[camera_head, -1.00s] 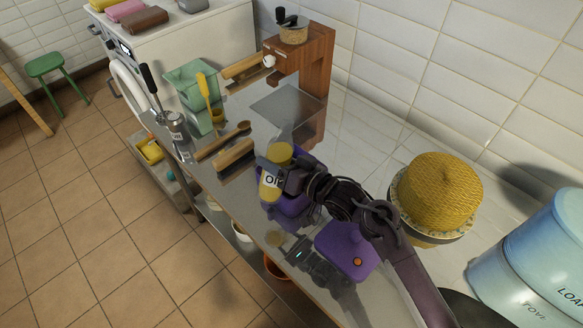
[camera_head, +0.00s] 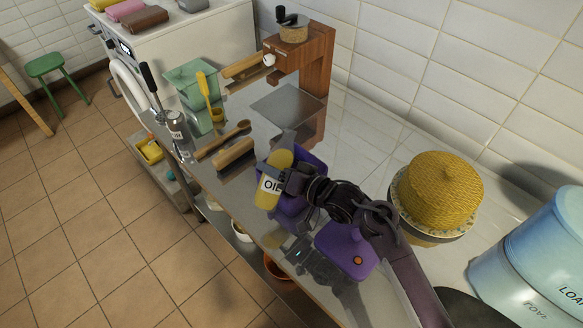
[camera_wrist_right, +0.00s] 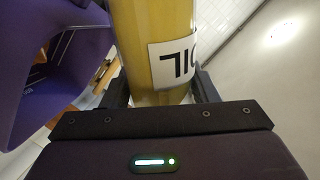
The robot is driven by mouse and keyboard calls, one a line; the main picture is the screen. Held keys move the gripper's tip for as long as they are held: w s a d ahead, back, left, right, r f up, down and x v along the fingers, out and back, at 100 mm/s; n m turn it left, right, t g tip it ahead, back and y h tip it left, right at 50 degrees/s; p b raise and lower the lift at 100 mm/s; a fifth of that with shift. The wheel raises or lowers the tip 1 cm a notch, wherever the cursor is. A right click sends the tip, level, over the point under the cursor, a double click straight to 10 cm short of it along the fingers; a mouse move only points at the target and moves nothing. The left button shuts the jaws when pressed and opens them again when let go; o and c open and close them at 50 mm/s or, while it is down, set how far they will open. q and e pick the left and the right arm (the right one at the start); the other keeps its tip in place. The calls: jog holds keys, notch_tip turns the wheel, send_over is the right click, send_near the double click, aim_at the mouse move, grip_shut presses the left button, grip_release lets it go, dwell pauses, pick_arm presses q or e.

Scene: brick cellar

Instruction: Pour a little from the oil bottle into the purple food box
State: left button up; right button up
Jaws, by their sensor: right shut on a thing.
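The oil bottle (camera_head: 269,192), yellow with a white OIL label, is held above the counter's front part. My right gripper (camera_head: 284,181) is shut around its body. In the right wrist view the bottle (camera_wrist_right: 158,35) stands between the two fingers, its label partly turned away. The bottle leans in the head view; its mouth does not show clearly. The open purple food box (camera_head: 291,208) is behind and below the bottle, partly covered by it and my gripper. It also shows at the left of the right wrist view (camera_wrist_right: 65,85). I cannot see oil flowing. My left gripper is out of view.
A purple lid (camera_head: 345,252) with an orange knob lies nearer me, partly under my arm. A brush (camera_head: 235,155) and wooden spoon (camera_head: 222,139) lie beyond the box. A yellow woven hat-like item (camera_head: 440,190) is at the right. The shiny counter shows reflections.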

jog(key=shift+w+f, duration=0.15)
jog(key=shift+w, duration=0.05)
jog(key=shift+s, duration=0.3)
jog(key=shift+f, duration=0.1)
jog(key=shift+w+f, duration=0.15)
jog(key=shift+w, duration=0.1)
jog(key=shift+s, duration=0.15)
